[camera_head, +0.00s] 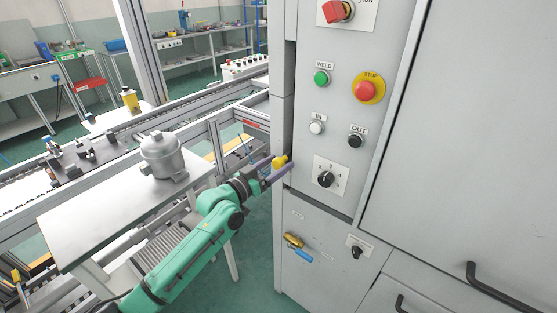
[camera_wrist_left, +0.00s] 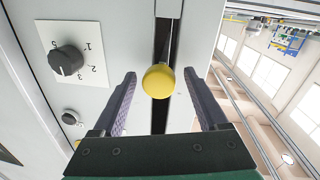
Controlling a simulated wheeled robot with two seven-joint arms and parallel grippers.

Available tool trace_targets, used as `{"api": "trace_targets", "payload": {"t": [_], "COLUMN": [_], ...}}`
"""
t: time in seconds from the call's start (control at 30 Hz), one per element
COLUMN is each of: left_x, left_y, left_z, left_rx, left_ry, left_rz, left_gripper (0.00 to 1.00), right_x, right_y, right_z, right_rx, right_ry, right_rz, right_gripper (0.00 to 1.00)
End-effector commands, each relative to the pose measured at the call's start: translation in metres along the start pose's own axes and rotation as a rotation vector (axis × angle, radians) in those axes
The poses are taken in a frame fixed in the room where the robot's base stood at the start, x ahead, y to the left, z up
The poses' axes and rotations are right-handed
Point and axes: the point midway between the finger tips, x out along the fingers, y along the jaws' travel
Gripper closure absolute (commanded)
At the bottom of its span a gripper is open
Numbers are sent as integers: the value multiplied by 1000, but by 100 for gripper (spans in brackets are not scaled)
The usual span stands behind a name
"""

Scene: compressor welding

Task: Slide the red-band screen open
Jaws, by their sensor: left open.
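A yellow round knob (camera_head: 280,161) sticks out at the left edge of the grey cabinet. In the left wrist view the yellow knob (camera_wrist_left: 158,81) stands in front of a dark vertical slot (camera_wrist_left: 160,118). My left gripper (camera_head: 273,169) is at the knob. Its two fingers are open, one on each side of the knob, with gaps between knob and fingers. A small red strip (camera_head: 251,124) shows on the frame just left of the cabinet; I cannot tell whether it belongs to the screen. The screen's panel is not clearly visible. My right gripper is out of view.
The cabinet front carries a rotary switch (camera_head: 325,179), a red stop button (camera_head: 365,91) and a brass valve (camera_head: 294,240) close to my left gripper. A white table (camera_head: 85,225) with a grey compressor (camera_head: 162,155) stands at left, beside a conveyor.

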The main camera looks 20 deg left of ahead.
Motion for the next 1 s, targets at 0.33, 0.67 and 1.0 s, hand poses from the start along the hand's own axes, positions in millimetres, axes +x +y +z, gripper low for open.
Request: {"api": "trace_targets", "payload": {"t": [0.33, 0.67, 1.0], "left_x": [9, 8, 8], "left_y": [0, 0, 0], "left_z": [0, 0, 0], "left_rx": [1, 1, 1], "left_ry": [0, 0, -1], "left_rz": [1, 0, 0], "left_gripper": [32, 100, 100], "right_x": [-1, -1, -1], "right_y": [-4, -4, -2], "right_z": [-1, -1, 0], "right_rx": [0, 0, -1], "right_ry": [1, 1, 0], "right_rz": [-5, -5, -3], "right_gripper": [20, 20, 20]}}
